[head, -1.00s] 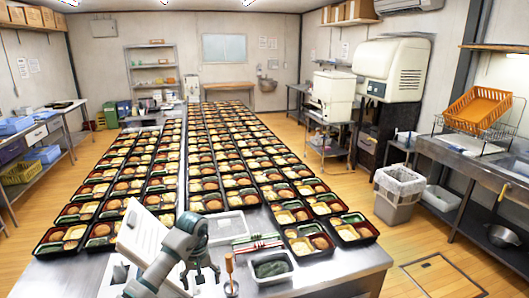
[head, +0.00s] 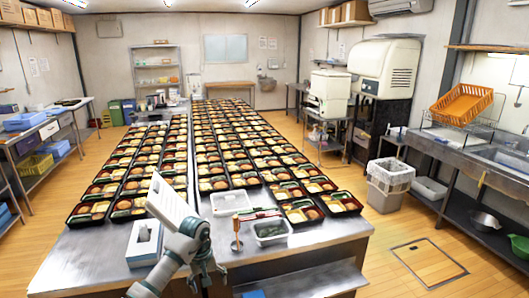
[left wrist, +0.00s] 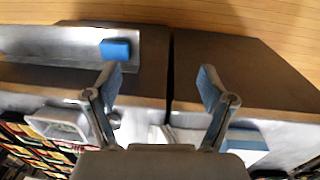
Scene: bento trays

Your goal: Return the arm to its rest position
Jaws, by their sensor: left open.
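My left gripper (head: 207,274) is over the near end of the steel table (head: 318,243), beside its front edge. In the left wrist view its two blue-padded fingers (left wrist: 160,82) stand wide apart with nothing between them. The table's edge and the wood floor show beyond the fingers. Rows of black bento trays (head: 341,203) filled with food cover the table, apart from the gripper. My right gripper is in neither view.
Near the gripper are a white tub (head: 230,203), a tub of green food (head: 271,231), a wooden-handled tool (head: 236,235) and a white-blue box (head: 143,243). Red tongs (head: 258,215) lie between the tubs. A bin (head: 396,183) stands to the right.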

